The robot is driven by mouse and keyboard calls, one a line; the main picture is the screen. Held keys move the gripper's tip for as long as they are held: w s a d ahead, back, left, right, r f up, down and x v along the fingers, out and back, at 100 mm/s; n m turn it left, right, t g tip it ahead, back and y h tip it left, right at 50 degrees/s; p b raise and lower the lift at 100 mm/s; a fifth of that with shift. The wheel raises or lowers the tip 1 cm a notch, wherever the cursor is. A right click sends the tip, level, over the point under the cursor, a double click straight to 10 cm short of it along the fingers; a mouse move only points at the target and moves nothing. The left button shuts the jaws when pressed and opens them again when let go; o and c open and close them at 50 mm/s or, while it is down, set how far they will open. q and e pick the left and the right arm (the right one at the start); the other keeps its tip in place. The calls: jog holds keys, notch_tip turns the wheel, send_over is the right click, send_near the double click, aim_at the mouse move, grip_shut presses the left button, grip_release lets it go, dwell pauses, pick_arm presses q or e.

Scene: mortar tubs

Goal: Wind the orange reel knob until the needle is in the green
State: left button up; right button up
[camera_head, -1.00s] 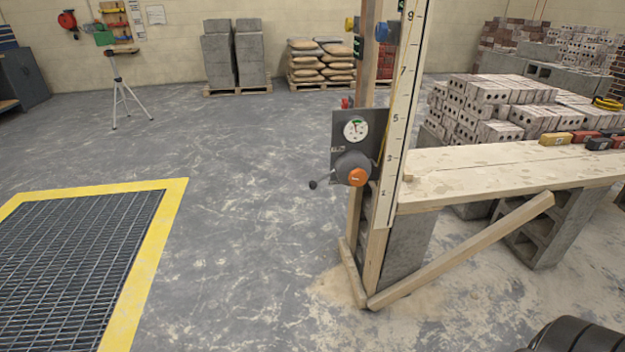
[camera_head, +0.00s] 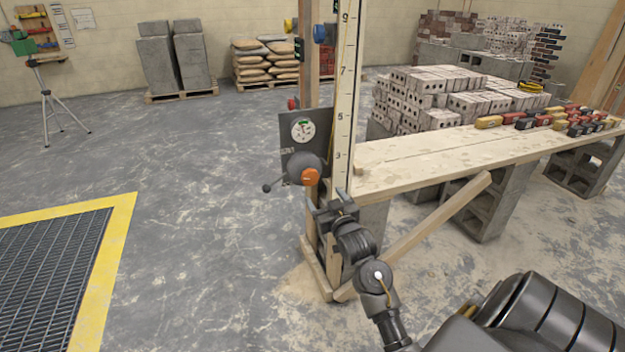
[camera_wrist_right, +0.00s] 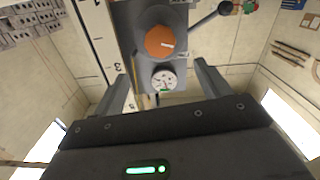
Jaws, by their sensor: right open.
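The orange reel knob (camera_head: 310,177) sits on a dark round reel on a grey plate (camera_head: 292,130) fixed to the timber post. A crank arm with a dark ball (camera_head: 267,188) sticks out to the left. The white gauge (camera_head: 303,131) is above the knob; its needle is too small to read surely against the green. My right gripper (camera_head: 333,197) is open and empty, just below and right of the knob, apart from it. In the right wrist view the knob (camera_wrist_right: 159,41) and gauge (camera_wrist_right: 164,78) show beyond the open fingers. My left gripper is not in view.
A numbered white measuring board (camera_head: 344,100) stands right of the reel. A plank bench (camera_head: 430,158) on concrete blocks extends right, with a slanting brace (camera_head: 440,215) below. A yellow-edged floor grate (camera_head: 120,225) lies left. The floor between grate and post is clear.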

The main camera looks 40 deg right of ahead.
aim_at(312, 178)
jog(key=x, duration=1)
jog(key=shift+f+b, duration=0.1)
jog(key=shift+b, duration=0.25)
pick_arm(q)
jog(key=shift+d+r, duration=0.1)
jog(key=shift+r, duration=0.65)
pick_arm(e)
jog(key=shift+w+d, duration=0.1)
jog(key=shift+w, duration=0.2)
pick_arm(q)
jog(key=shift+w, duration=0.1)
pick_arm(e)
jog(key=shift+c, duration=0.3)
jog(key=c, duration=0.9)
jog(key=shift+c, duration=0.2)
pick_arm(q)
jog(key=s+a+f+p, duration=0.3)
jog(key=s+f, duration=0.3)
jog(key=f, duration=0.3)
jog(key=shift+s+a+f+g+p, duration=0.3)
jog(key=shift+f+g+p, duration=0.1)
jog(key=shift+p, duration=0.15)
pick_arm(e)
jog(key=m, duration=0.4)
jog(key=shift+d+m, duration=0.1)
jog(key=shift+m, duration=0.3)
